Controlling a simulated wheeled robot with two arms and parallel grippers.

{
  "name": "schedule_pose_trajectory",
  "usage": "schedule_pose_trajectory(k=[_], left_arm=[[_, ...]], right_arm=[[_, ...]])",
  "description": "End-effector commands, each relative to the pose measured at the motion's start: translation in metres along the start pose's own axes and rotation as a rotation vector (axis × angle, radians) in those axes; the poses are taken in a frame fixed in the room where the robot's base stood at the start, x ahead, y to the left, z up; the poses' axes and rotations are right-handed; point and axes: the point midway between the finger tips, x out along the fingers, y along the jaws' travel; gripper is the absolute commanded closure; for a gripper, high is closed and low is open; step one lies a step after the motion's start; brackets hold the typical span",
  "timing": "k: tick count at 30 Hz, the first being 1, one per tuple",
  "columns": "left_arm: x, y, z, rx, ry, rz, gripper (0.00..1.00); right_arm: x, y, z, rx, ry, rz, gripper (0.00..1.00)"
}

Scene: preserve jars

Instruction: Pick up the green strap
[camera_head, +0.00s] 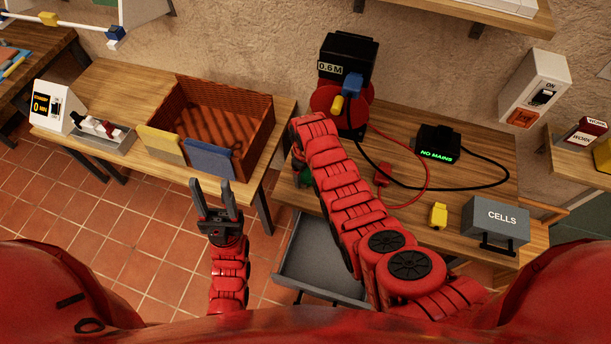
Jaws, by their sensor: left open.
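A small green thing (304,179), perhaps the green strap, shows at the left end of the right-hand workbench. My right arm covers most of it, so its shape is unclear. My right arm reaches over the bench and bends down at its far end, close to the green patch. The fingers of my right gripper are hidden behind the arm, and I cannot tell whether they touch the green thing. My left gripper (212,187) is open and empty, pointing away from me, in front of the left bench and apart from the green thing.
An open grey drawer (307,262) juts out below the right bench. On that bench are a black "NO MAINS" box (437,143), cables, a red clip (383,174), a yellow block (438,215) and a grey "CELLS" box (496,219). A brown crate (252,108) stands on the left bench.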

Motion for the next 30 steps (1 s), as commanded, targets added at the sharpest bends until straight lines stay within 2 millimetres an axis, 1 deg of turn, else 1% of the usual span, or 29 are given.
schedule_pose_trajectory(k=[1, 2, 3, 5, 6, 10, 22, 26, 28, 30], left_arm=[[0.000, 0.000, 0.000, 0.000, 0.000, 0.000, 0.50], [0.000, 0.000, 0.000, 0.000, 0.000, 0.000, 0.50], [0.000, 0.000, 0.000, 0.000, 0.000, 0.000, 0.50], [0.000, 0.000, 0.000, 0.000, 0.000, 0.000, 0.50], [0.000, 0.000, 0.000, 0.000, 0.000, 0.000, 0.50], [0.000, 0.000, 0.000, 0.000, 0.000, 0.000, 0.50], [-0.003, 0.000, 0.000, 0.000, 0.000, 0.000, 0.50], [-0.007, 0.000, 0.001, 0.000, 0.000, 0.000, 0.50], [-0.012, 0.001, 0.002, 0.000, 0.000, 0.000, 0.50], [-0.020, 0.001, 0.003, 0.000, 0.000, 0.000, 0.50]], right_arm=[[0.000, 0.000, 0.000, 0.000, 0.000, 0.000, 0.31], [0.000, 0.000, 0.000, 0.000, 0.000, 0.000, 0.36], [0.000, 0.000, 0.000, 0.000, 0.000, 0.000, 0.43], [0.000, 0.000, 0.000, 0.000, 0.000, 0.000, 0.54], [0.000, 0.000, 0.000, 0.000, 0.000, 0.000, 0.61], [0.000, 0.000, 0.000, 0.000, 0.000, 0.000, 0.85], [-0.002, 0.000, 0.000, 0.000, 0.000, 0.000, 0.85], [-0.007, 0.001, 0.000, 0.000, 0.000, 0.000, 0.85], [-0.012, 0.001, -0.001, 0.000, 0.004, 0.003, 0.85], [-0.018, 0.001, -0.001, 0.000, 0.004, 0.003, 0.86]])
